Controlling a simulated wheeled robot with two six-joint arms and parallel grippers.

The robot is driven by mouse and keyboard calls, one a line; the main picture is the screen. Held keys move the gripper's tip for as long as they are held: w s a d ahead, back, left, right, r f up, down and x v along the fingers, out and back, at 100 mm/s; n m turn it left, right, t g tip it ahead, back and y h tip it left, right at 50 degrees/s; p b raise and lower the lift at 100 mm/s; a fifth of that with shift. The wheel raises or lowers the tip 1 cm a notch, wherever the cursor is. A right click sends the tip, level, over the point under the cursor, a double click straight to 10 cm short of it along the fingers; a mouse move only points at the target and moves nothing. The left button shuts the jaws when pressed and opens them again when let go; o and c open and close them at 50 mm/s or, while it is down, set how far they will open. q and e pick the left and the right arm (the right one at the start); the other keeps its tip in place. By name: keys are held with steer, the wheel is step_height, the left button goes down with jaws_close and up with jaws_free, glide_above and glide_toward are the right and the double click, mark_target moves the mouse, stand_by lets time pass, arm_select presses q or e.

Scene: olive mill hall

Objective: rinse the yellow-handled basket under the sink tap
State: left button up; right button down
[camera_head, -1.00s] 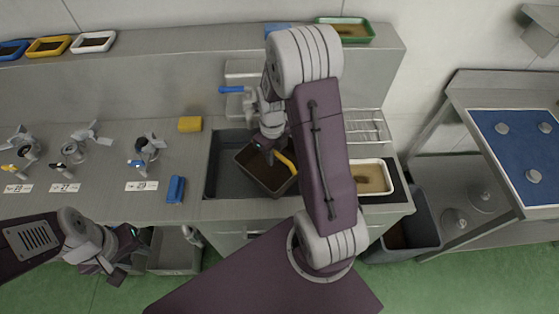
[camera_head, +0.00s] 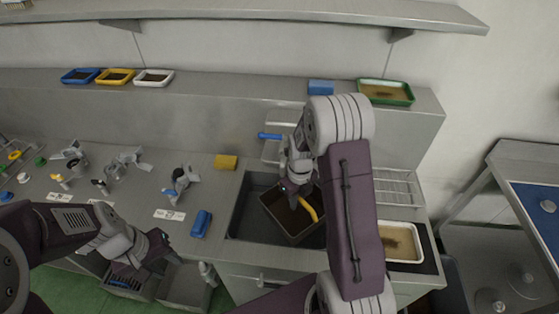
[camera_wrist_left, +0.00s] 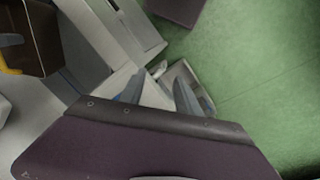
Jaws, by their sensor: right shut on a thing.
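The dark, square basket (camera_head: 282,222) with its yellow handle (camera_head: 309,210) is inside the sink (camera_head: 243,218), slightly turned. My right gripper (camera_head: 298,197) comes down from above and is shut on the basket at its handle; the wrist partly hides the grip. The tap's blue lever (camera_head: 269,136) shows behind the sink; its spout is hidden by my right arm, and I cannot tell whether water runs. My left gripper (camera_head: 162,248) is open and empty in front of the counter. In the left wrist view its fingers (camera_wrist_left: 160,95) stand apart, and the basket (camera_wrist_left: 32,35) shows at upper left.
A yellow sponge (camera_head: 226,162) and a blue block (camera_head: 201,223) lie left of the sink. A cream tray (camera_head: 423,258) stands to its right, with a wire rack (camera_head: 394,188) behind. A green tray (camera_head: 386,93) sits on the ledge. Several valve-like fittings stand at left.

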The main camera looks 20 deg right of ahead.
arm_select(q)
steer(key=w+d+r+n+h, duration=0.25)
steer(key=w+d+h, duration=0.45)
steer(key=w+d, duration=0.7)
steer(key=t+h, duration=0.3)
steer(key=h, duration=0.3)
glide_toward(261, 138)
steer(key=shift+n, duration=0.35)
steer(key=x, duration=1.2)
steer(key=shift+r, duration=0.15)
steer(key=shift+c, duration=0.3)
steer(key=shift+a, duration=0.1)
jaws_close()
